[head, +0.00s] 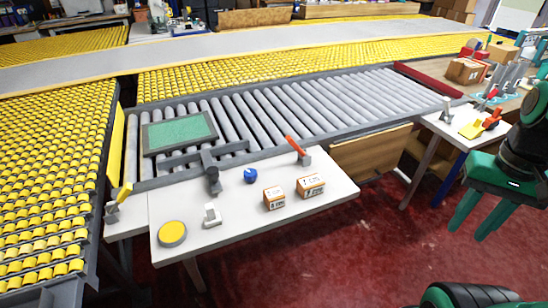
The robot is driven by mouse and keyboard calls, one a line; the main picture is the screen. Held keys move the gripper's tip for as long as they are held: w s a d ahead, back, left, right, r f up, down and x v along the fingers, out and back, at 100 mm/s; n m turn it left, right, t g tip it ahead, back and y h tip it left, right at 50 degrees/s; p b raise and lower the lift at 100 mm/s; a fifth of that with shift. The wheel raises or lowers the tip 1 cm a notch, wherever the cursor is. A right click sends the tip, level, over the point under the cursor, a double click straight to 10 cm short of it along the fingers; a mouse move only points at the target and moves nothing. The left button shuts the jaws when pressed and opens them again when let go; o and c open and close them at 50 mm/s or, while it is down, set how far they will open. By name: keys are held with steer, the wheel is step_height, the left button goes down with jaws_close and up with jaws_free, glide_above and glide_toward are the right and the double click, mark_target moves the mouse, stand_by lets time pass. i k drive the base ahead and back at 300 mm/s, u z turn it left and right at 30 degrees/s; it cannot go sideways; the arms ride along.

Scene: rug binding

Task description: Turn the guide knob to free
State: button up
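A dark grey knob-like part (213,180) stands at the front end of a grey guide bar (232,148), by the near edge of the roller bed. It looks like the guide knob, but its markings and setting are too small to tell. A small round blue object (250,176) sits on the white table just right of it; I cannot tell whether it is a knob. My gripper (473,232) hangs at the far right, over the red floor. Its two green fingers are apart with nothing between them. It is well away from the knob and touches nothing.
The white table (235,235) holds a yellow disc (172,233), a small white device (211,214) and two small boxes (274,197) (311,185). A red lever (295,145) rises at its back edge. A green pad (180,132) lies on the rollers. Red floor (370,235) is clear in front.

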mark_target(250, 175)
steer(key=z, duration=2.05)
steer(key=k, duration=0.9)
steer(key=u, duration=2.15)
steer(key=i, duration=0.3)
